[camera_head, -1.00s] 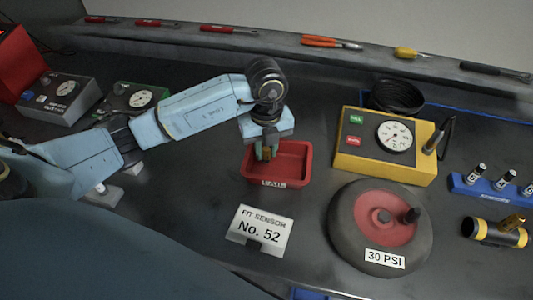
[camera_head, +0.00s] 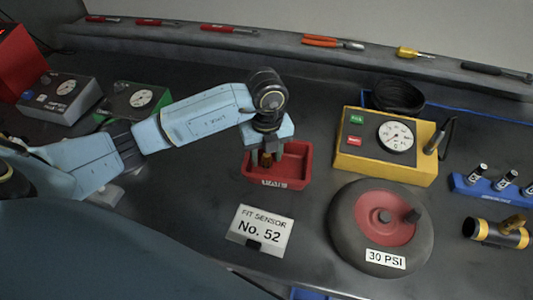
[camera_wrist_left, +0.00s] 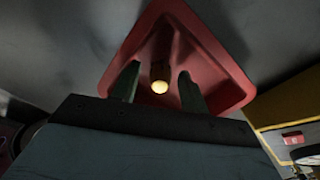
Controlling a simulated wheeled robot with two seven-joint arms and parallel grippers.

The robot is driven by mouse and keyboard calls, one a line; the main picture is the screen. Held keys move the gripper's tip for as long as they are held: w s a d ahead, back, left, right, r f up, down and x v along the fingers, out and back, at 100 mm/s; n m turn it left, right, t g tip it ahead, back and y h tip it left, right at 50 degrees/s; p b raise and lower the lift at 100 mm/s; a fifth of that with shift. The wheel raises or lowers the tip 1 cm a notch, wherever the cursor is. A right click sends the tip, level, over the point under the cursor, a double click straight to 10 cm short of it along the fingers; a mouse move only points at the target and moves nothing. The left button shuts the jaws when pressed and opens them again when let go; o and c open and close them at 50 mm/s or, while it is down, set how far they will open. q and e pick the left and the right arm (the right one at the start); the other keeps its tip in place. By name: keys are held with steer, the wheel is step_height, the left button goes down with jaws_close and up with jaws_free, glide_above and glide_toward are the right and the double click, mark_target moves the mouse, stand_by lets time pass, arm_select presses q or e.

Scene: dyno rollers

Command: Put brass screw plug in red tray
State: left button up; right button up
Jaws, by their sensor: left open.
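The red tray (camera_head: 293,182) sits on the dark bench in the middle of the head view; its red wall also fills the upper middle of the left wrist view (camera_wrist_left: 222,62). My left gripper (camera_head: 267,155) points down into the tray and is open. The brass screw plug (camera_head: 266,161) is small and shows at the fingertips. In the left wrist view the plug (camera_wrist_left: 160,87) appears as a round yellow end between the spread fingers, with a gap on each side. Whether it touches the tray floor is hard to tell. My right gripper is not in view.
A yellow gauge box (camera_head: 388,160) stands right of the tray. A wheel (camera_head: 370,245) labelled 30 PSI and a sign reading No. 52 (camera_head: 260,230) lie in front. A blue rack (camera_head: 485,187) and a brass-banded cylinder (camera_head: 485,231) are at far right.

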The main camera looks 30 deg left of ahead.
arm_select(q)
step_height(320, 180, up, 12)
steer(key=shift+r, duration=0.15)
stand_by(0.5)
